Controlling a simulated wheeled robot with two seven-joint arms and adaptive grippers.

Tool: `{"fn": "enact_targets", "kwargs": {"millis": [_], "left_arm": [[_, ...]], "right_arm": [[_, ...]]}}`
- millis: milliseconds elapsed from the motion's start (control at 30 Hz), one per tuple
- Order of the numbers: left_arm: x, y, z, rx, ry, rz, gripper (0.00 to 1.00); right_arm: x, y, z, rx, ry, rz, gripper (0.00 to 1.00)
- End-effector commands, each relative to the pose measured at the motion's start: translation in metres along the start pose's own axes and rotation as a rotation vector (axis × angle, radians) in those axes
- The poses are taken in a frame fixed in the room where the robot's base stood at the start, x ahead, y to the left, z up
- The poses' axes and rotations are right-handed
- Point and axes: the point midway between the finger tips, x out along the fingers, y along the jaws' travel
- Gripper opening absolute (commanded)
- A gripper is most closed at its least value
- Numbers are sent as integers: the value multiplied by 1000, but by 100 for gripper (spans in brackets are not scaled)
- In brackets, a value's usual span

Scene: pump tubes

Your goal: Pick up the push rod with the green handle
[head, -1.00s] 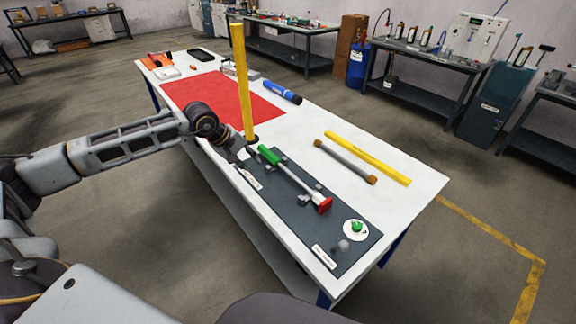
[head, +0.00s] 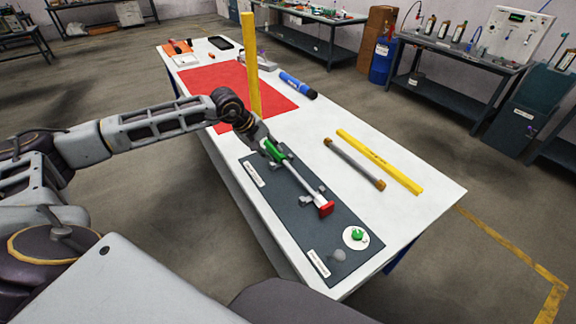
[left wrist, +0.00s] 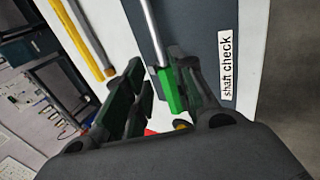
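The push rod has a green handle (head: 277,151), a silver shaft (head: 304,182) and a red end (head: 326,208). It lies on the dark board (head: 292,226), with small grey holders near the shaft. My left gripper (head: 270,146) is at the handle end in the head view and partly covers it. In the left wrist view, the fingers of my left gripper (left wrist: 158,82) are apart. The green handle (left wrist: 170,91) shows between them, close to the right finger, with a gap to the left one. Whether that finger touches it I cannot tell. My right gripper is out of view.
A tall yellow post (head: 252,70) stands just behind my left gripper. A grey tube with brown ends (head: 355,164) and a yellow bar (head: 379,161) lie to the right on the white table (head: 415,207). A blue cylinder (head: 298,85) and red mat (head: 285,101) are farther back.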

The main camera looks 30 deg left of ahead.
Motion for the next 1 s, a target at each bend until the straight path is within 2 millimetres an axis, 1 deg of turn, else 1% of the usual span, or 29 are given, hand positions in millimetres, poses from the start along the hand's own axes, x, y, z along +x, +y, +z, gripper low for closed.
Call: {"fn": "enact_targets", "kwargs": {"millis": [133, 267, 800, 1000], "left_arm": [[3, 0, 0, 0, -1, 0, 26], [12, 0, 0, -1, -2, 0, 26], [73, 1, 1, -1, -2, 0, 26], [85, 1, 0, 0, 0, 0, 26]], "right_arm": [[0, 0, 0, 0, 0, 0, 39], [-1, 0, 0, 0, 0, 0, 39], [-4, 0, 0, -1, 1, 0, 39], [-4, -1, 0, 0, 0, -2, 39]]}}
